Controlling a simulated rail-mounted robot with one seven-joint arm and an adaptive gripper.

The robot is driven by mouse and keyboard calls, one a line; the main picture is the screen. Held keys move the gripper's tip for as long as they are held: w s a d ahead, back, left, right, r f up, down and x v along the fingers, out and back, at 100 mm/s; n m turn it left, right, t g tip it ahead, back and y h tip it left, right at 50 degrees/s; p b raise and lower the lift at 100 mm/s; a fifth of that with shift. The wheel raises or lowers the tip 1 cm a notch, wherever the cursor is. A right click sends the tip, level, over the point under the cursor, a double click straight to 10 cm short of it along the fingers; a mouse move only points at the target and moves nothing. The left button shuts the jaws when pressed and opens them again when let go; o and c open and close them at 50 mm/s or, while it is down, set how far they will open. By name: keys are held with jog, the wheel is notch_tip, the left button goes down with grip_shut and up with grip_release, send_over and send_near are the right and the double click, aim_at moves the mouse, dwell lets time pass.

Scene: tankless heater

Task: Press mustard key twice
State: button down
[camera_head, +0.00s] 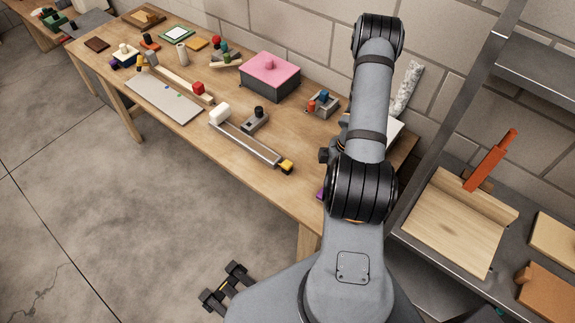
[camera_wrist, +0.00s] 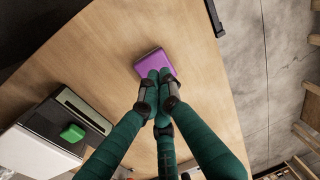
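I cannot pick out a mustard key with certainty. The nearest match is a small mustard-yellow block (camera_head: 286,167) at the near end of a grey rail on the wooden table in the head view. My gripper (camera_wrist: 159,76) has dark green fingers that come together at the tips, so it looks shut. The tips overlap a purple block (camera_wrist: 151,61) on the table in the wrist view; I cannot tell whether they touch it. In the head view my arm hides the gripper, and only a sliver of purple shows beside it.
A white and dark box with a green button (camera_wrist: 72,132) is at left in the wrist view. A pink-lidded box (camera_head: 270,72), a red-and-blue device (camera_head: 322,104) and a grey block with a black knob (camera_head: 256,119) stand on the table. A metal shelf is at right.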

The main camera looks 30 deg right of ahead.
jog(key=w+a+r+m+t+y, duration=0.1)
jog(key=w+a+r+m+t, duration=0.2)
jog(key=w, duration=0.5)
notch_tip(320, 180, up, 5)
jog(key=m+t+y, duration=0.2)
jog(key=m+t, duration=0.3)
jog(key=m, duration=0.2)
send_over(289, 164)
jog(key=shift+r, duration=0.1)
jog(key=shift+f, duration=0.2)
notch_tip(289, 164, down, 9)
jog(key=b, duration=0.7)
jog(key=shift+r+b, duration=0.2)
jog(key=shift+b, duration=0.1)
jog(key=shift+f+b, duration=0.35)
jog(key=shift+f, duration=0.05)
